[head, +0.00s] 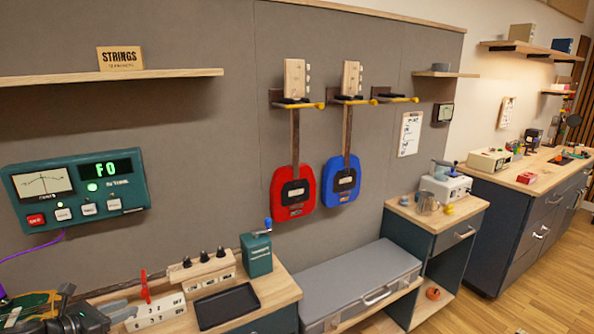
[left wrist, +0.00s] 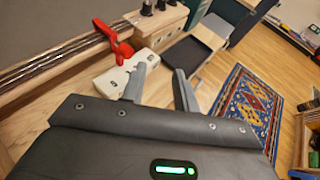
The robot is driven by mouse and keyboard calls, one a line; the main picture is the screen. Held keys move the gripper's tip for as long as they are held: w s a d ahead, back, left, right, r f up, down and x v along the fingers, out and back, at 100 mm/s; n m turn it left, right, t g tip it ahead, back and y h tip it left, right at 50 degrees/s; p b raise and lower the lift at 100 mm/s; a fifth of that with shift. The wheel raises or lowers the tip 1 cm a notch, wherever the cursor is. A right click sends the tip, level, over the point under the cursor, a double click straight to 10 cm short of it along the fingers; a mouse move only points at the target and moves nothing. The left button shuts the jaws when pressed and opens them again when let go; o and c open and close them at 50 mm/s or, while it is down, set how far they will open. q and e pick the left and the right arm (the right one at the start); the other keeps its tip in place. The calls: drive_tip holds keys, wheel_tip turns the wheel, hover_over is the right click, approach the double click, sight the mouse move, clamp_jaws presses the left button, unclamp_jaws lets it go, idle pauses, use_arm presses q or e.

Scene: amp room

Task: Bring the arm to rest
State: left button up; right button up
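My left gripper (head: 122,302) is at the lower left of the head view, over the wooden bench. In the left wrist view its two grey fingers (left wrist: 164,75) stand apart with nothing between them. A white switch strip (head: 156,312) with a red lever (head: 144,286) lies just beyond the fingertips. The strip (left wrist: 118,76) and the red lever (left wrist: 112,36) also show in the left wrist view; I cannot tell whether a finger touches the strip. My right gripper is in neither view.
A black tray (head: 227,306), a wooden block with black knobs (head: 203,268) and a green crank box (head: 257,254) stand on the bench. A teal meter (head: 76,190) is on the wall above. Red (head: 293,191) and blue (head: 341,181) guitars hang further right. A grey case (head: 350,285) lies beyond.

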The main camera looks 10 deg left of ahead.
use_arm(q)
drive_tip(key=s+d+f+n+g+y, duration=0.25)
drive_tip(key=s+d+f+n, duration=0.25)
drive_tip(key=s+f+n, duration=0.45)
drive_tip(key=s+d+f+n+g+y, duration=0.1)
drive_tip(key=s+d+f+n+y, duration=0.35)
drive_tip(key=n, duration=0.85)
drive_tip(key=s+d+f+n+g+h, duration=0.2)
drive_tip(key=s+d+n+g, duration=0.1)
drive_tip(key=s+d+n, duration=0.4)
drive_tip(key=s+d+f+n+g+h, duration=0.1)
drive_tip(key=s+d+f+n+g, duration=0.2)
drive_tip(key=s+d+n, duration=0.35)
wheel_tip(320, 180, down, 26)
drive_tip(key=d+r+n+g, duration=0.1)
drive_tip(key=d, duration=0.1)
drive_tip(key=s+a+f+g, duration=0.1)
drive_tip(key=s+a+f, duration=0.2)
drive_tip(key=s+f, duration=1.2)
drive_tip(key=shift+s+f, duration=0.2)
drive_tip(key=shift+s, duration=0.45)
drive_tip(key=shift+a, duration=0.1)
